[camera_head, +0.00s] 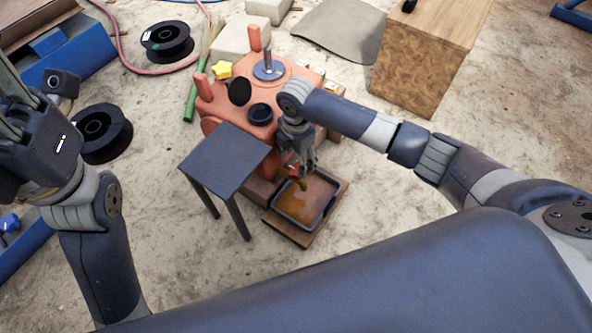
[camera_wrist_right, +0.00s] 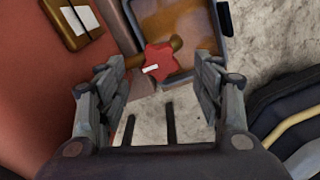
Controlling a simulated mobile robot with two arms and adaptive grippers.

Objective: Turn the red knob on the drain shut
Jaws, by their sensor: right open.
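The red star-shaped knob (camera_wrist_right: 159,62) with a white mark sits on a brass drain pipe (camera_wrist_right: 177,43) at the foot of the orange-red crusher (camera_head: 228,103). In the head view only a bit of red shows below my right gripper (camera_head: 300,165), which hides most of the drain. In the right wrist view my right gripper (camera_wrist_right: 158,78) is open and empty. Its fingers stand left and right of the knob, which appears just beyond the tips, with gaps on both sides. My left gripper (camera_head: 14,112) is at the left edge, away from the crusher; its fingers are partly cut off.
A tray (camera_head: 330,213) of brown liquid sits below the drain and also shows in the wrist view (camera_wrist_right: 205,72). A small dark table (camera_head: 226,153) stands just left of it. A wooden crate (camera_head: 420,60) is behind right. Black spools (camera_head: 101,133) lie left.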

